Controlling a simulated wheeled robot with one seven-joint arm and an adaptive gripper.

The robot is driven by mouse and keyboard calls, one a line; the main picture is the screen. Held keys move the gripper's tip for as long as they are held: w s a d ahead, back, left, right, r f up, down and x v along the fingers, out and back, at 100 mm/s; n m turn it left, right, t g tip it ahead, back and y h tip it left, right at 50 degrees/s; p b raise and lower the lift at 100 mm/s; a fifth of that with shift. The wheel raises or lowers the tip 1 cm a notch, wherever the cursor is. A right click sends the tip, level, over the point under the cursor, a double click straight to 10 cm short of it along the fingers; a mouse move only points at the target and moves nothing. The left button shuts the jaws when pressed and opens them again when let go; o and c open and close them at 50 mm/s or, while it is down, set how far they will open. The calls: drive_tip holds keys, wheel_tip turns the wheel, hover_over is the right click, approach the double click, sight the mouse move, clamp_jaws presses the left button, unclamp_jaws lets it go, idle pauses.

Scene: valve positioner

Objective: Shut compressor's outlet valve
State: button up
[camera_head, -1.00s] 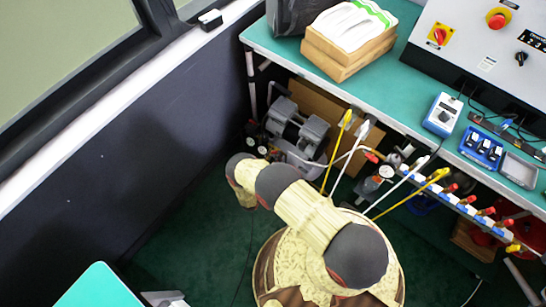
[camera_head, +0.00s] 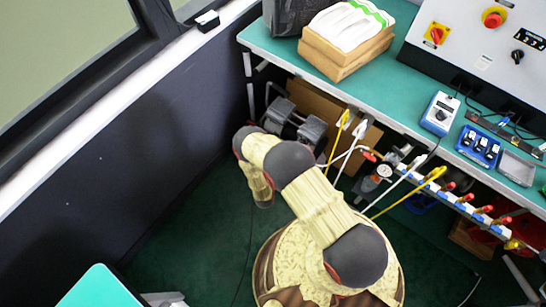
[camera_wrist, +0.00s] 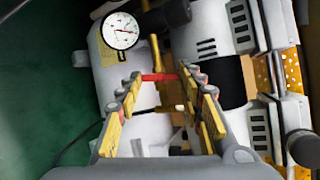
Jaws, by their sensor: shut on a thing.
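The compressor (camera_head: 297,127) stands on the floor under the workbench in the head view, partly hidden by my arm. In the wrist view its pale grey body (camera_wrist: 108,62) fills the middle, with a round white pressure gauge (camera_wrist: 120,30) at upper left. A red valve handle (camera_wrist: 160,77) lies crosswise beside an upright brass fitting (camera_wrist: 156,58). My gripper (camera_wrist: 161,84) has its yellow-padded fingers on either side of the red handle and is shut on it. In the head view my gripper is hidden behind my arm. The exact handle angle relative to the pipe is hard to tell.
The workbench (camera_head: 395,90) overhangs the compressor. A dark wall (camera_head: 130,160) runs along the left. Yellow and white hoses (camera_head: 345,140) and a red-handled valve manifold (camera_head: 455,197) are at the right. Green floor is free around my base.

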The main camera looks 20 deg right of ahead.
drive_tip(key=shift+n+y, duration=0.3)
drive_tip(key=shift+n, duration=0.5)
drive_tip(key=shift+g, duration=0.3)
drive_tip(key=o, duration=1.1)
drive_tip(key=shift+c, duration=0.2)
drive_tip(key=shift+o, duration=0.5)
drive_tip(key=v, duration=1.2)
